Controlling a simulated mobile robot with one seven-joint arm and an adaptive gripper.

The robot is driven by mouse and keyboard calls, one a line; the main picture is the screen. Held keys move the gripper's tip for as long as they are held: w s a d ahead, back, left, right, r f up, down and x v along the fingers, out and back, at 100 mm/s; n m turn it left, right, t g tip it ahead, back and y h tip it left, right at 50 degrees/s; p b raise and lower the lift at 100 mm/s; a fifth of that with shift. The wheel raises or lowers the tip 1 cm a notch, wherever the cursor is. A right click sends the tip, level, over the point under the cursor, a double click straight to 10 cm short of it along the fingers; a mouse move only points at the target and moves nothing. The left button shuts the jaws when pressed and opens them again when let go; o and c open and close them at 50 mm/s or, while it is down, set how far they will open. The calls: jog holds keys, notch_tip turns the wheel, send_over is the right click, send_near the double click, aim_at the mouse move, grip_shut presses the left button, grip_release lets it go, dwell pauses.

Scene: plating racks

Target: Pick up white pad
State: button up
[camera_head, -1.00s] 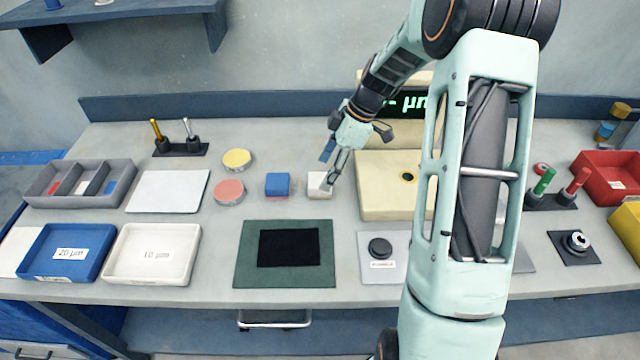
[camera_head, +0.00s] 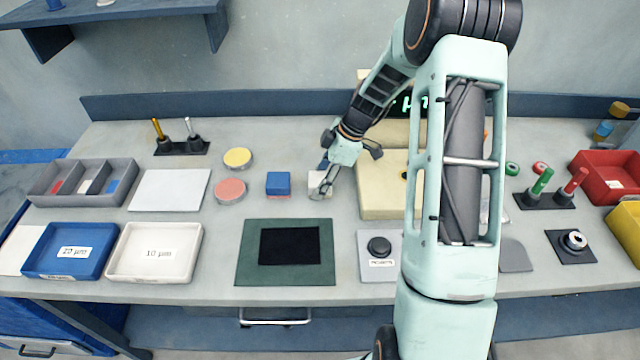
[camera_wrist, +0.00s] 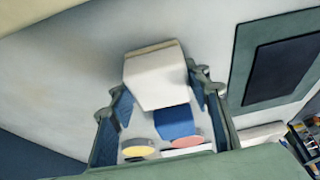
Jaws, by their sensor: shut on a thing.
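The white pad (camera_head: 315,184) is a small white block on the grey bench, right of a blue block (camera_head: 278,184). My gripper (camera_head: 325,190) is over the white pad and partly hides it in the head view. In the wrist view the white pad (camera_wrist: 155,77) sits between the two fingers (camera_wrist: 160,95), which are shut on it. The blue block (camera_wrist: 174,122) shows just beyond it. I cannot tell whether the pad is clear of the bench.
Yellow (camera_head: 238,158) and pink (camera_head: 230,191) discs lie to the left. A cream machine (camera_head: 385,200) stands close on the right. A green mat with a black centre (camera_head: 250,270) lies in front. White (camera_head: 115,268) and blue (camera_head: 35,262) trays are at front left.

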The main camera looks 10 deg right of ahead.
jog(key=shift+c, duration=1.3)
jog(key=shift+r, duration=0.15)
jog(key=shift+r+b, duration=0.3)
jog(key=shift+r, duration=0.3)
jog(key=s+a+r+b, duration=0.1)
jog(key=s+a+r, duration=0.1)
jog(key=s+r, duration=0.3)
jog(key=s+a+r+b, duration=0.2)
jog(key=s+a+r, duration=0.1)
jog(key=s+r, duration=0.3)
jog(key=shift+s+a+r, duration=0.25)
jog(key=shift+s+r, duration=0.05)
jog(key=shift+s, duration=0.7)
